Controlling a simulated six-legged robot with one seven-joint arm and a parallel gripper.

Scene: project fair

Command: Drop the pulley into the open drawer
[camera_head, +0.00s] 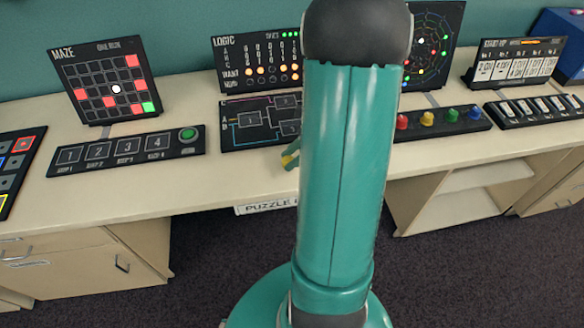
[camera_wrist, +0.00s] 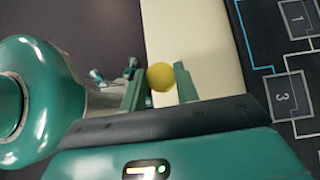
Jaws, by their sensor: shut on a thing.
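A round yellow thing (camera_wrist: 161,77), which looks like the pulley, sits between the two teal fingers of my gripper (camera_wrist: 159,82) in the wrist view. The fingers are shut on it. In the head view a teal finger of my gripper (camera_head: 292,157) and a bit of yellow show just left of my arm, over the front part of the bench. My arm hides the rest of the gripper. I cannot make out an open drawer in either view.
The cream bench (camera_head: 190,197) carries a maze board (camera_head: 75,68), a numbered button panel (camera_head: 128,150), a logic board (camera_head: 235,52) and a circuit panel (camera_head: 245,135). Cabinet fronts with handles (camera_head: 60,262) are below at left. Dark floor (camera_head: 220,285) lies in front.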

